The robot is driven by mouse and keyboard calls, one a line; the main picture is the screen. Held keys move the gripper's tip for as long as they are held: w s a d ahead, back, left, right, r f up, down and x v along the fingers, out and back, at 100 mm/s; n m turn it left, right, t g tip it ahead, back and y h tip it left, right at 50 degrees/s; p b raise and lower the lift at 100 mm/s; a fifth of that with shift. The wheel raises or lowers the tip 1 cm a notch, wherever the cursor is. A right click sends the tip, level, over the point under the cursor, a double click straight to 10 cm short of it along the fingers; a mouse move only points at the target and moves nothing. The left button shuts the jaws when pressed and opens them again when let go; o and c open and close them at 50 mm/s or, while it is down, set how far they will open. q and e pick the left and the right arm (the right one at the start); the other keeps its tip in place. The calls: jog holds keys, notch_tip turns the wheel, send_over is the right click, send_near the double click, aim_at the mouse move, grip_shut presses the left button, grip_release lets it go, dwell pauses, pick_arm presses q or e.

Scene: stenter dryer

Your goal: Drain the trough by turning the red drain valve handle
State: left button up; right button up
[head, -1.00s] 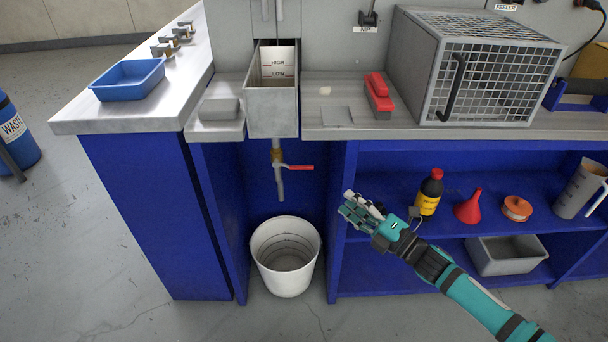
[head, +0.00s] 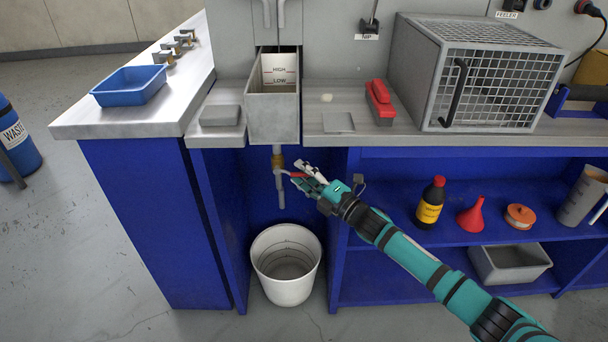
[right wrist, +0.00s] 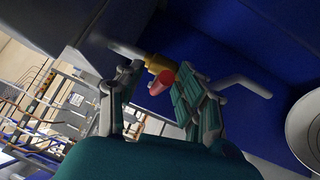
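The grey metal trough (head: 272,116) hangs at the bench's front edge, with HIGH and LOW marks on its inside back wall. Below it is a drain pipe (head: 280,190) with a brass valve (head: 277,162). The red handle (head: 296,174) points to the right from the valve, partly covered by my right gripper (head: 303,178). In the right wrist view, the red handle (right wrist: 161,82) shows its end between the two fingers of my right gripper (right wrist: 165,98). The fingers are apart, with the handle near the right finger; contact is unclear. My left gripper is not in view.
A white bucket (head: 286,265) stands on the floor under the pipe. Blue cabinet panels flank the pipe on both sides.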

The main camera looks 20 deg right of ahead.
jog(key=shift+c, duration=0.7)
grip_shut()
